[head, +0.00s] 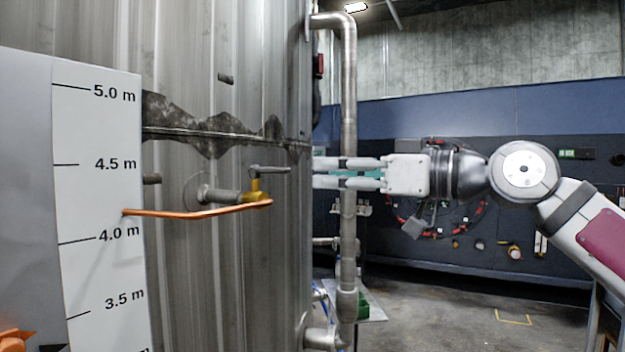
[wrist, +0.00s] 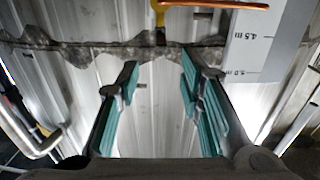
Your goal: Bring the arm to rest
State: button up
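My gripper (head: 316,173) reaches out from the right in the head view, with its white fingers pointing left toward the metal tank (head: 225,275). In the wrist view my gripper (wrist: 158,75) shows two teal-padded fingers standing apart with nothing between them. It is open and empty. The tank wall (wrist: 150,130) fills the background between the fingers. In the head view the fingertips are to the right of a valve (head: 256,190) with a yellow body and grey handle. I cannot tell the exact gap to the tank.
A white level scale (head: 95,200) stands at the left. A vertical metal pipe (head: 348,90) rises beside the tank, behind my fingers. The floor (head: 480,300) at the right looks mostly clear.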

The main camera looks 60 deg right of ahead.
jog(key=w+a+f+n+g+y, duration=0.1)
jog(key=w+a+f+g, duration=0.3)
jog(key=a, duration=0.6)
jog(key=w+a+f+n+g, duration=0.1)
jog(key=w+a+f+g, duration=0.3)
jog(key=a, duration=0.6)
jog(key=a+f+g, duration=0.1)
jog(key=a+f, duration=0.2)
jog(key=f, duration=0.3)
jog(key=a+f+m+g, duration=0.1)
jog(key=a+f+g, duration=0.1)
jog(key=f, duration=0.4)
jog(key=a+f+g, duration=0.1)
jog(key=a+f, duration=0.3)
jog(key=f, duration=0.2)
jog(key=shift+s+a+f+g, duration=0.25)
jog(key=shift+s+f+g, duration=0.05)
jog(key=shift+s+f, duration=0.05)
jog(key=shift+d, duration=0.1)
